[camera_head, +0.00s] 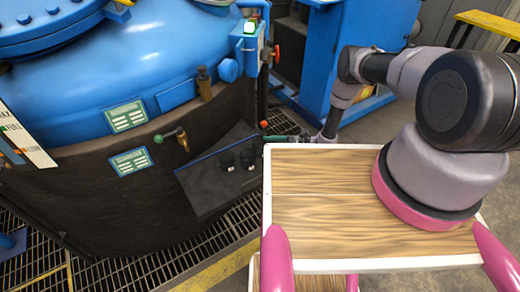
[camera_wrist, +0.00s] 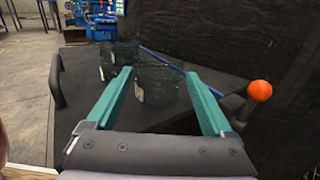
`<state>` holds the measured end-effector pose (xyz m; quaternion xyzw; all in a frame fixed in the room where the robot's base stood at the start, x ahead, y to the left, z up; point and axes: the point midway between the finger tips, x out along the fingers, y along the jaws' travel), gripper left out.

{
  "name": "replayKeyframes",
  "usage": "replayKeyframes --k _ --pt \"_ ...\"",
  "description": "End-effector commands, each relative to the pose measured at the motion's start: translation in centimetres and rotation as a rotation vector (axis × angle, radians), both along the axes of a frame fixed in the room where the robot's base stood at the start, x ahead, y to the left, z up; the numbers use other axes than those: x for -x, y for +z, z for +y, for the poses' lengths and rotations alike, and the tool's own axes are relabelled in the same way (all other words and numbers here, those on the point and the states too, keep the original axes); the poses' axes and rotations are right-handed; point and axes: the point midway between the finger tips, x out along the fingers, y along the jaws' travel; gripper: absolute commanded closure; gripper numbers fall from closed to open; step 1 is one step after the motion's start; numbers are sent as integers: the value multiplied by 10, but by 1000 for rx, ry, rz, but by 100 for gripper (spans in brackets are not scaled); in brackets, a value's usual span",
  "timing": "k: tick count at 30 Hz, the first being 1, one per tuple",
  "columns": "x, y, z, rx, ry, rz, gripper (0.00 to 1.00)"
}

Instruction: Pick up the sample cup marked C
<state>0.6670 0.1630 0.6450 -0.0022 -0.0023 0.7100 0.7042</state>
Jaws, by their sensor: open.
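Two small dark cups stand upright on a black shelf on the furnace's side. In the wrist view the nearer cup (camera_wrist: 157,88) lies ahead of and between my fingertips, with a white label on its left side. The farther cup (camera_wrist: 117,55) stands behind it to the left, also with a pale label. I cannot read a letter on either. In the head view the cups show small, one left (camera_head: 228,161) and one right (camera_head: 248,159). My gripper (camera_wrist: 157,73) has teal fingers, spread open and empty. In the head view it (camera_head: 283,138) is right of the shelf.
The black shelf (camera_head: 205,180) has a blue edge strip. A lever with an orange knob (camera_wrist: 259,91) stands close to the right finger. The dark furnace wall (camera_wrist: 220,35) rises behind the shelf. A wooden-topped table (camera_head: 320,205) is in front of me. Floor grating lies below the shelf.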

Motion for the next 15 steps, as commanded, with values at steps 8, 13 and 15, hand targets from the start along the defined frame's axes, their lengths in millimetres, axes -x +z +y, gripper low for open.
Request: replayKeyframes --k 8,13,15 --pt "1 -1 34 0 1 0 14" --pt "1 0 35 0 0 0 14" --pt "1 0 35 0 0 0 18"
